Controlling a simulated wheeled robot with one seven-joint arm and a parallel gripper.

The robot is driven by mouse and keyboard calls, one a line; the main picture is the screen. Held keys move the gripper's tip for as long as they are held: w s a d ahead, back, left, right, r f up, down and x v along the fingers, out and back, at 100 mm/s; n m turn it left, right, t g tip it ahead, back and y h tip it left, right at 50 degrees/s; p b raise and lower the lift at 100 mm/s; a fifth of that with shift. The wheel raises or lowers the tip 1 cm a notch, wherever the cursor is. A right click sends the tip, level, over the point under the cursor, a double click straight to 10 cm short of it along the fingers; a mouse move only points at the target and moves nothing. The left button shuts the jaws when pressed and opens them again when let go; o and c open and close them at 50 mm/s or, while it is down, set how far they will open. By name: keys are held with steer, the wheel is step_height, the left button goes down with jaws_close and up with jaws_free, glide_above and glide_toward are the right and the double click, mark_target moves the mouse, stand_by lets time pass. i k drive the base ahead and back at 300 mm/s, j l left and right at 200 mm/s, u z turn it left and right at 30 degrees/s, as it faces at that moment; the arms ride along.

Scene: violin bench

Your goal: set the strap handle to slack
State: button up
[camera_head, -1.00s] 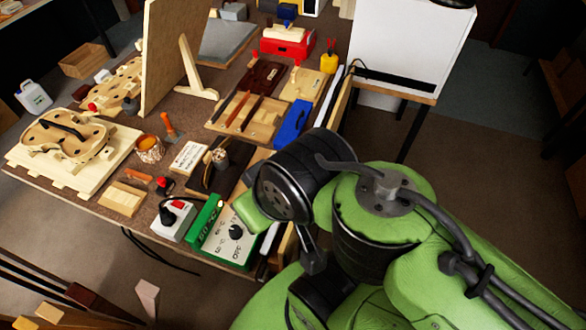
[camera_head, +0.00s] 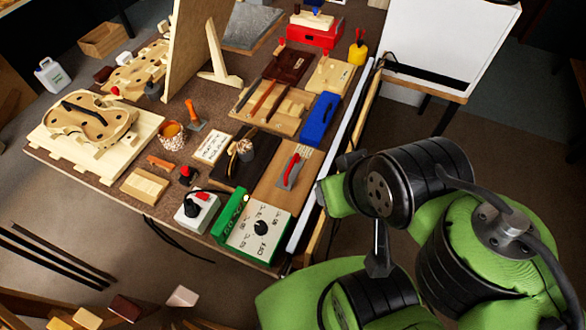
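A red handle (camera_head: 292,169) on a grey plate sits on a bare wooden board (camera_head: 269,193) at the right part of the bench. It looks like the strap handle, but I cannot be sure, and I cannot read its setting. A small label (camera_head: 304,154) lies just behind it. My green and black arm (camera_head: 415,185) stands to the right of this board, apart from it in the picture. My gripper's fingers do not show.
A green box with a dial (camera_head: 257,232) and a white switch box (camera_head: 197,210) stand at the front edge. A blue case (camera_head: 320,118) lies behind the board. A violin body (camera_head: 90,122) lies at left. An upright wooden panel (camera_head: 197,65) stands at the back.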

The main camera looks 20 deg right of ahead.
mark_target(287, 178)
steer(key=l+u, duration=0.1)
steer(key=u, duration=0.3)
steer(key=l+u, duration=0.1)
steer(key=u, duration=0.35)
steer(key=l+u, duration=0.15)
steer(key=u, duration=0.25)
steer(key=l+u, duration=0.15)
steer(key=u, duration=0.25)
steer(key=l+u, duration=0.1)
steer(key=u, duration=0.35)
